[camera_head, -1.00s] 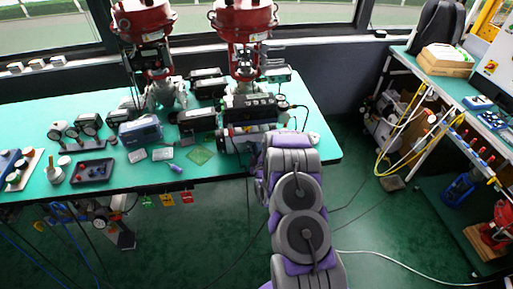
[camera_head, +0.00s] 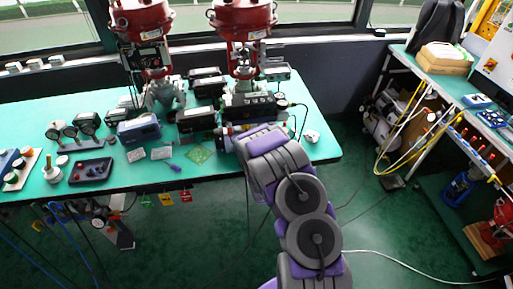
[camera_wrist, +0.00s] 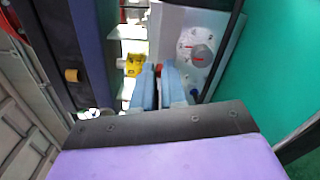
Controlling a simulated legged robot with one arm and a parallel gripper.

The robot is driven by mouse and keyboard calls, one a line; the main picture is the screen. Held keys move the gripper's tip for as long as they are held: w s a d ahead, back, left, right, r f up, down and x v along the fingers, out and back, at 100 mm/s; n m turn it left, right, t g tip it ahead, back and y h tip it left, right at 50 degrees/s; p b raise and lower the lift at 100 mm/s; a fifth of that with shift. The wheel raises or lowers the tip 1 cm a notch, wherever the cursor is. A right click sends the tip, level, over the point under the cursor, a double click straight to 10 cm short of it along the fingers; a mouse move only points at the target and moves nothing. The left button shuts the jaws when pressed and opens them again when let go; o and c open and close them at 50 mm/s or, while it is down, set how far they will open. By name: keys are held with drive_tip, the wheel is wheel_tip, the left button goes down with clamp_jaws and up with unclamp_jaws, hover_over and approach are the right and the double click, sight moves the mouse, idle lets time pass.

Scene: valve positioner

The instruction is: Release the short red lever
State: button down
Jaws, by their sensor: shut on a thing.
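My gripper (camera_wrist: 157,90) shows in the wrist view as two light blue fingers set close together. A small piece of the short red lever (camera_wrist: 159,69) shows between the fingertips, and the fingers are shut on it. Most of the lever is hidden by the fingers. A yellow part (camera_wrist: 135,63) sits just left of the fingertips. In the head view my arm reaches to the bench's front right, and its end hides the gripper and the lever.
A grey panel with a round knob (camera_wrist: 202,55) is right of the fingers. A dark blue housing (camera_wrist: 75,45) stands close on the left. In the head view, red valve actuators (camera_head: 243,18) stand behind several devices on the green bench (camera_head: 215,172). Bare bench lies at the right.

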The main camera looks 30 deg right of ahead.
drive_tip(key=shift+a+n+b, duration=0.15)
drive_tip(key=shift+n+b, duration=0.2)
drive_tip(key=shift+n, duration=0.15)
drive_tip(key=c, duration=1.2)
unclamp_jaws()
drive_tip(key=shift+a+r, duration=0.1)
drive_tip(key=shift+p+v, duration=3.9)
drive_tip(key=shift+v, duration=4.7)
drive_tip(key=shift+r, duration=0.1)
